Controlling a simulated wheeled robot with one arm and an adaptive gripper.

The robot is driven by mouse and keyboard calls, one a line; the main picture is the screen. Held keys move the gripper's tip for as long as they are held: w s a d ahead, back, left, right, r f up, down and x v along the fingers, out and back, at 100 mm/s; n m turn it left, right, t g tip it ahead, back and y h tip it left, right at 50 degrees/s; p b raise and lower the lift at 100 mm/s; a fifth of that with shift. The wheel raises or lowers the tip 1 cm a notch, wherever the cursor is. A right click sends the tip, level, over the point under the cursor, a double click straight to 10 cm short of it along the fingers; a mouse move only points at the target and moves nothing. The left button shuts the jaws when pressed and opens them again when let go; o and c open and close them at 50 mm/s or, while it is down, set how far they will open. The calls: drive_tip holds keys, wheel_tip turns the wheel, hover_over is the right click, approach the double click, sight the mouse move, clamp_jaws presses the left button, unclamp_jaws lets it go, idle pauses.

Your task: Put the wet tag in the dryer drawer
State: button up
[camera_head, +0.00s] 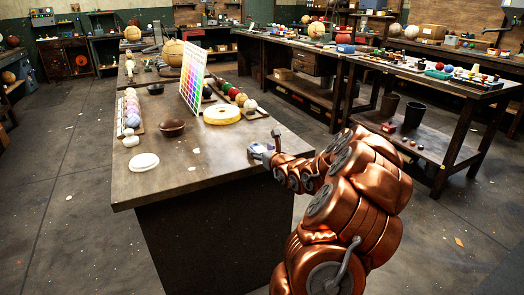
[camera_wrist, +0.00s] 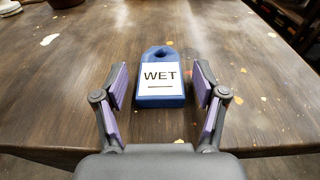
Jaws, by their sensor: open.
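The wet tag (camera_wrist: 161,80) is a blue piece with a hole at its top and a white label reading "WET". It lies on the brown worktable (camera_wrist: 60,100), close to the table's near edge. In the wrist view my gripper (camera_wrist: 161,78) is open, with one purple-padded finger on each side of the tag and a gap to it on both sides. In the head view my gripper (camera_head: 262,150) is at the table's right edge, and the tag there is mostly hidden or too small to make out. I cannot pick out a dryer drawer.
A white disc (camera_head: 144,162), a brown bowl (camera_head: 171,128), a yellow ring (camera_head: 222,114) and a colour chart (camera_head: 193,82) stand on the same table. Rows of balls flank the chart. Another bench (camera_head: 425,80) stands at right across open floor.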

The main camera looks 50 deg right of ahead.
drive_tip(key=shift+r, duration=0.25)
drive_tip(key=v, duration=1.2)
drive_tip(key=shift+f, duration=0.15)
